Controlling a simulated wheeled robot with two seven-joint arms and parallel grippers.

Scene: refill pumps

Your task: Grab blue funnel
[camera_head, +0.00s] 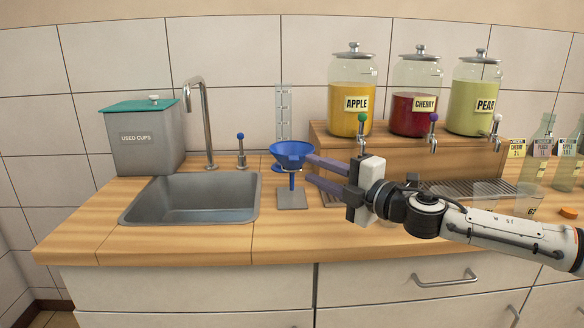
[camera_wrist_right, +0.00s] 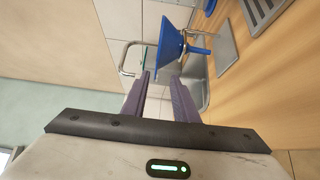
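The blue funnel (camera_head: 291,149) sits upright on a small stand with a grey base plate (camera_head: 292,202), just right of the sink. My right gripper (camera_head: 306,167) comes in from the right with its two purple fingers apart and nothing between them. Its fingertips are close to the right side of the funnel. In the right wrist view the funnel (camera_wrist_right: 171,40) shows beyond the fingertips of the open right gripper (camera_wrist_right: 162,80), with the base plate (camera_wrist_right: 224,52) to its right. I cannot tell whether a finger touches the funnel. My left gripper is not in view.
The sink (camera_head: 190,200) with its tap (camera_head: 206,120) is to the left, beside the used-cups bin (camera_head: 145,140). A wooden riser (camera_head: 325,140) with apple, cherry and pear jars stands behind my right arm. Glass bottles (camera_head: 541,150) stand at the right. The counter front is clear.

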